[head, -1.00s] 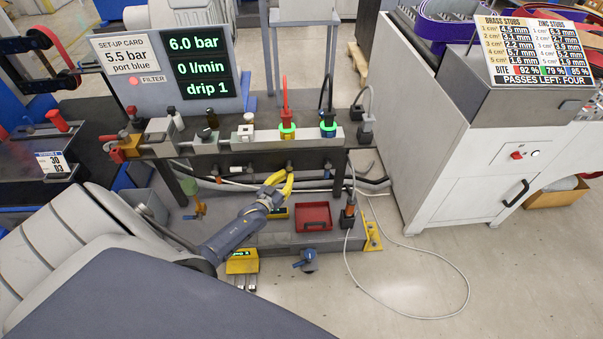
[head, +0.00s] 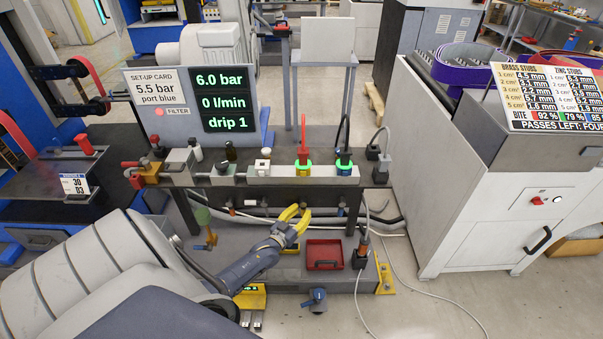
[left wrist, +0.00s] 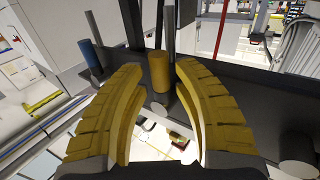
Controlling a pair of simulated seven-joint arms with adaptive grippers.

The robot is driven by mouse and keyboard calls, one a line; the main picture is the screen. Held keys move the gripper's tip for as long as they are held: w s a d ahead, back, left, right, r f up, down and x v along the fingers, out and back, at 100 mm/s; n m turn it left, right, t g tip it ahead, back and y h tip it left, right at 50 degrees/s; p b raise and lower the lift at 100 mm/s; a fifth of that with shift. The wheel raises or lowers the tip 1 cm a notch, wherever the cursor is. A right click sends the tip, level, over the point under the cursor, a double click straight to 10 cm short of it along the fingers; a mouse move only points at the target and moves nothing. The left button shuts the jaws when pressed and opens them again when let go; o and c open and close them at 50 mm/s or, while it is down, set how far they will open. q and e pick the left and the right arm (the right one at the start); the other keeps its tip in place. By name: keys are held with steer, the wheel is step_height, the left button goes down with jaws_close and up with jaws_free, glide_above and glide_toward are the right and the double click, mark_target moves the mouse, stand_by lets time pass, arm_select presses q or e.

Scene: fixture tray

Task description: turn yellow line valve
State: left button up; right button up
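My left gripper (head: 297,213) has curved yellow fingers and reaches under the front of the manifold bar (head: 268,178). It is open in the left wrist view (left wrist: 160,68). A yellow cylinder (left wrist: 160,74) on a grey rod stands between or just beyond the fingertips there, with a gap on each side; I cannot tell its depth. A blue cylinder (left wrist: 91,55) is to its left. In the head view, a yellow-based port (head: 303,169) holds a red plug with a green glowing ring. An orange-handled fitting (head: 209,240) stands low at left. My right gripper is not in view.
A blue-based port (head: 344,168) with a black plug stands beside the yellow one. A red tray (head: 324,254) and a blue-handled valve (head: 316,298) are below. A pale cable (head: 357,290) hangs down the right side. The display (head: 223,100) shows 6.0 bar, 0 l/min.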

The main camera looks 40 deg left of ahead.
arm_select(q)
steer(key=shift+s+f, duration=0.15)
steer(key=shift+s, duration=0.3)
steer(key=s+d, duration=0.1)
steer(key=s, duration=1)
steer(key=shift+d, duration=0.3)
